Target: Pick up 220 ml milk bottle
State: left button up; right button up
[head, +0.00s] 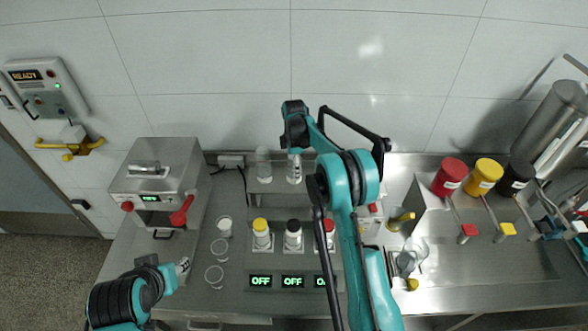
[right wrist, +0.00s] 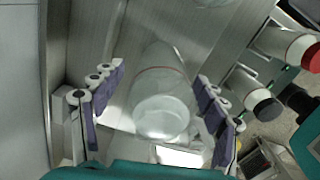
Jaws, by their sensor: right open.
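A clear bottle (right wrist: 162,100) with a thin red line around it stands between the fingers of my right gripper (right wrist: 160,112) in the right wrist view. The fingers are apart on either side of it, with a gap showing at each side. In the head view this bottle (head: 294,170) is on the back shelf, under my right gripper (head: 296,148). A second clear bottle (head: 264,164) stands to its left. No volume label is readable on either. My left gripper (head: 181,268) is low at the left, over the counter's front; its jaw state is unclear.
Bottles with yellow (head: 261,234), black (head: 293,235) and red caps stand in front of the shelf, above displays reading OFF. A steel machine (head: 158,186) is at the left. Clear cups (head: 215,275) stand near my left gripper. Red, yellow and black containers (head: 483,178) are at the right.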

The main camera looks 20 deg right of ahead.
jog(key=shift+f, duration=0.15)
jog(key=shift+c, duration=0.4)
jog(key=c, duration=0.9)
jog(key=shift+c, duration=0.2)
